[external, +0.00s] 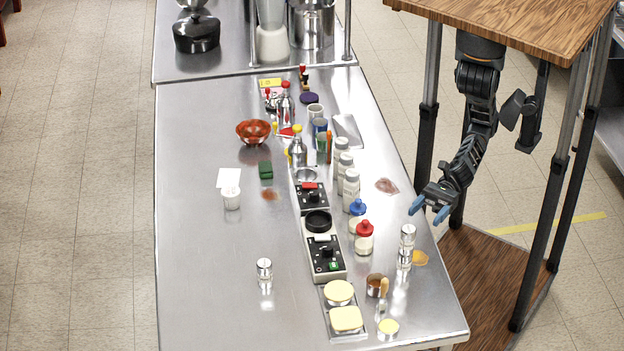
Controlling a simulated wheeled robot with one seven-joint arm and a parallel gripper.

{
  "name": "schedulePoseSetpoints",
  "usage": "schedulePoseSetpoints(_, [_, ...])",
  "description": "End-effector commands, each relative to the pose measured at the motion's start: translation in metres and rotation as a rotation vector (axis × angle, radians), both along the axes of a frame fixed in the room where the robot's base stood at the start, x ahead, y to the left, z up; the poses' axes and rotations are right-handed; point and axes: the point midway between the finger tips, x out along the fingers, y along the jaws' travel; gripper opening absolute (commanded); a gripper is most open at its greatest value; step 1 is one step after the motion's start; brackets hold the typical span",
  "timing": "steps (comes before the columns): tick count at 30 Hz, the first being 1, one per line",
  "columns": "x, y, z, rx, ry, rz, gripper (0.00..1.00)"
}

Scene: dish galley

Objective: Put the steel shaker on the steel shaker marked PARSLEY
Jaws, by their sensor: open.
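Near the right edge of the steel table, a steel shaker (407,236) appears to stand upright on a second steel shaker (404,259). The upper one looks slightly offset to the right, and whether they fully touch is too small to tell. Another steel shaker (264,268) stands upright alone at the front left. No PARSLEY marking is readable on any of them. My gripper (430,210) is open and empty, with blue fingertips apart, just above and to the right of the stacked pair.
Condiment bottles with blue (357,208) and red (364,230) caps stand left of the pair. An orange spill (419,258) lies right of it. The table's left side is largely clear.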

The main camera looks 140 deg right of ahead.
Motion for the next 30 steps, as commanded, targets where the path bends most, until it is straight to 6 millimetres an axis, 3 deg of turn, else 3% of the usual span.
schedulePoseSetpoints(5, [-0.018,-0.001,-0.016,0.269,0.052,0.014,0.72])
schedulePoseSetpoints(15, [-0.090,-0.005,-0.052,1.437,0.202,-0.071,0.72])
schedulePoseSetpoints(24, [-0.154,-0.014,-0.061,2.491,0.165,-0.291,0.72])
schedulePoseSetpoints(30, [-0.180,-0.020,-0.060,2.954,0.055,-0.398,0.72])
